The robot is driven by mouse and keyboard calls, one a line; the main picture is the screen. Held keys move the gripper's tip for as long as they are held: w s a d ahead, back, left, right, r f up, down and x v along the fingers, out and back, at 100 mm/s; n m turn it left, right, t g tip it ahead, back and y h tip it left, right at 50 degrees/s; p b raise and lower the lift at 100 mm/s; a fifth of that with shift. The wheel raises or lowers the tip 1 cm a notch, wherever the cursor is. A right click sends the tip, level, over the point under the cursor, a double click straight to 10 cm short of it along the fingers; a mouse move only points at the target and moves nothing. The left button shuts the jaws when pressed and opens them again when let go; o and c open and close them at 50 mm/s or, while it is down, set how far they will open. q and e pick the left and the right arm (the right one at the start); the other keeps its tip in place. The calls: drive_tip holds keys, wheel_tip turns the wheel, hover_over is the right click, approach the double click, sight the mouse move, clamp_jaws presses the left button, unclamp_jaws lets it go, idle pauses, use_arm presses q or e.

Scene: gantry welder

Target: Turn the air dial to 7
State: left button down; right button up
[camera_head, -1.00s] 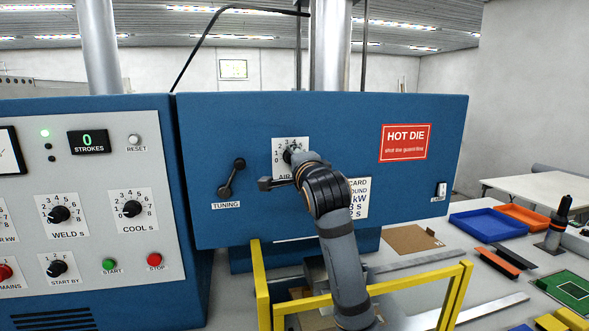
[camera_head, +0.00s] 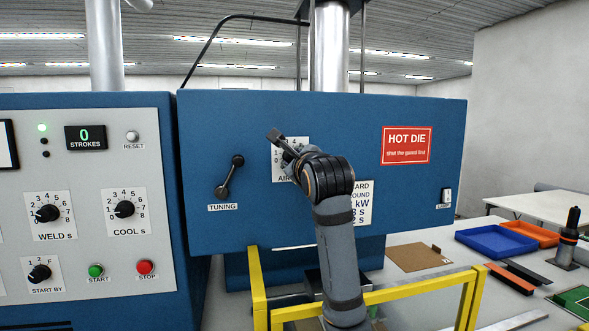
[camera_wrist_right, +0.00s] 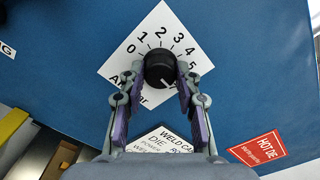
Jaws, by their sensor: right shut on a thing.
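The air dial's black knob (camera_wrist_right: 160,66) sits on a white scale plate (camera_wrist_right: 150,38) in the right wrist view. Its numbers 0 to 5 show; the higher ones are hidden behind a finger. A pale mark on the knob points to the lower right, past the 5. My right gripper (camera_wrist_right: 160,76) is shut on the knob, one finger on each side. In the head view my right gripper (camera_head: 288,152) covers the knob and part of the plate (camera_head: 293,141). My left gripper is not in view.
The blue panel holds a tuning lever (camera_head: 230,177) left of the dial and a red hot die sign (camera_head: 406,146) to the right. A yellow guard rail (camera_head: 420,292) stands below my right arm. A control panel (camera_head: 90,190) with knobs is at the left.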

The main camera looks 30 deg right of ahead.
drive_tip(key=shift+f+m+b, duration=0.1)
drive_tip(key=shift+m+b, duration=0.55)
drive_tip(key=shift+m, duration=0.45)
drive_tip(key=o, duration=1.2)
drive_tip(key=shift+c, duration=0.2)
drive_tip(key=v, duration=1.2)
